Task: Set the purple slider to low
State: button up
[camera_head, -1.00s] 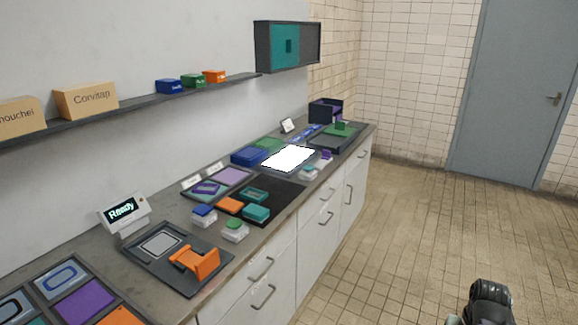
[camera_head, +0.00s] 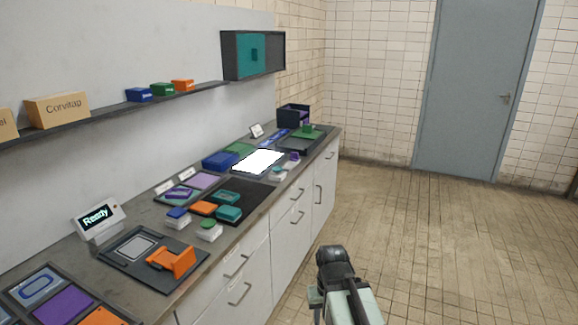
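Several purple things show on the counter, and I cannot tell for sure which is the purple slider. A small purple piece (camera_head: 294,156) sits on a pale base beside the bright white panel. A purple ring-shaped piece (camera_head: 180,194) lies in a dark tray farther left. A flat purple square (camera_head: 62,304) lies in the tray at the near left. No low marking is readable. Part of my arm (camera_head: 345,290), dark and pale green, rises at the bottom, over the floor right of the counter. No gripper fingers can be made out.
The grey counter (camera_head: 60,253) runs along the left wall with white cabinets (camera_head: 285,255) below. An orange bracket (camera_head: 172,262), a "Ready" display (camera_head: 98,218) and a bright white panel (camera_head: 258,161) stand on it. A teal-fronted wall box (camera_head: 253,54) hangs above. The tiled floor at right is clear.

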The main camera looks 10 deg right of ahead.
aim_at(294, 157)
jog(key=u, duration=0.05)
jog(key=i, duration=1.65)
jog(key=z, duration=0.1)
jog(key=k, duration=1)
jog(key=z, duration=0.7)
jog(key=i, duration=1.05)
jog(key=u, duration=0.8)
